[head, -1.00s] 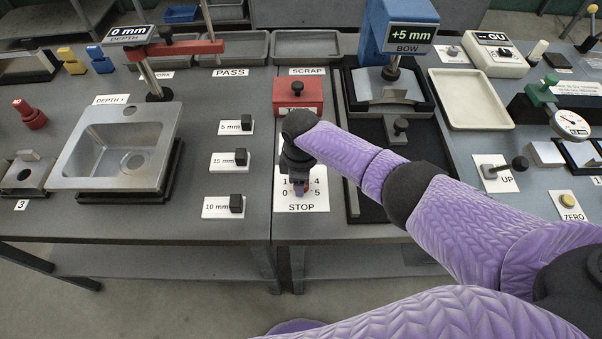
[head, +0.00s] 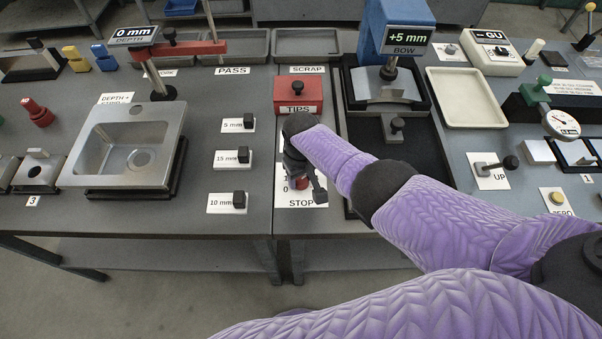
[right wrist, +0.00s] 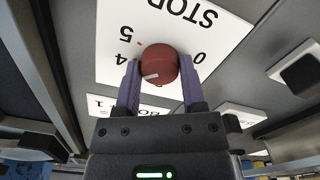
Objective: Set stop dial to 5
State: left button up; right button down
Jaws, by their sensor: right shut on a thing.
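The stop dial is a red round knob (right wrist: 159,64) on a white plate (right wrist: 222,40) marked STOP. It also shows in the head view (head: 301,182), partly covered by my right gripper. My right gripper (right wrist: 160,84) is shut on the knob, with one purple finger on each side of it. In the right wrist view, which is upside down, the knob's white mark points left and slightly down, below the 4. The 5 is further up on the left with a small red dot beside it, and the 0 is on the right. My left gripper is not in view.
A red TIPS box (head: 298,95) stands just behind the dial. Black blocks on white cards, such as the 10 mm one (head: 239,200), sit to the left. The black BOW stand (head: 420,150) is close on the right. The table's front edge is just in front.

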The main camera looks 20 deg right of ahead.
jog(key=m, duration=0.5)
jog(key=shift+m+p, duration=0.3)
jog(key=m, duration=0.2)
jog(key=shift+r+m, duration=0.1)
jog(key=shift+m, duration=0.2)
jog(key=m, duration=0.2)
jog(key=shift+m, duration=0.9)
jog(key=shift+w, duration=0.1)
jog(key=shift+m, duration=0.3)
